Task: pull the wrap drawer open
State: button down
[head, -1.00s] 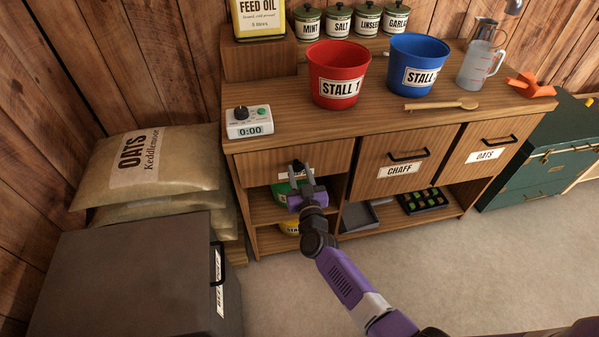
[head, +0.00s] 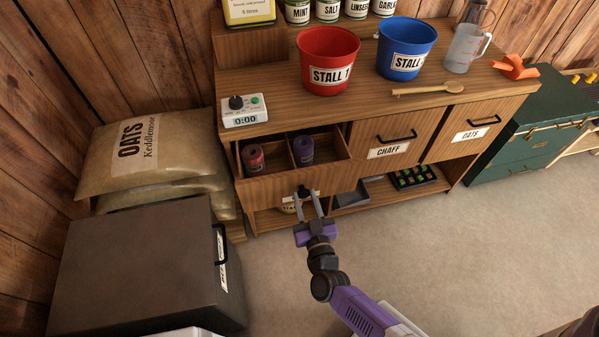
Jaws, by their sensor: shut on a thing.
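The wrap drawer (head: 262,191) stands pulled out of the wooden counter, at the left under its top. Inside it are a red roll (head: 253,157) in the left compartment and a purple roll (head: 303,149) in the right compartment, with a divider between them. My gripper (head: 305,194) is at the front of the drawer, its fingers shut on the drawer's dark handle (head: 303,190). The handle is mostly hidden by the fingers.
A timer (head: 244,110), a red bucket (head: 328,62) and a blue bucket (head: 405,57) stand on the counter. The chaff bin (head: 388,153) is closed right of the drawer. A grey chest (head: 140,265) and feed sacks (head: 150,150) stand left. The floor at right is clear.

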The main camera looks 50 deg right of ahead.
jog(key=p+v, duration=0.1)
jog(key=v, duration=1.5)
jog(key=shift+a, duration=0.15)
jog(key=shift+s, duration=0.1)
jog(key=c, duration=1)
grip_release()
jog(key=b+v, duration=0.1)
jog(key=v, duration=0.6)
jog(key=shift+s+a, duration=0.2)
jog(key=shift+s, duration=0.15)
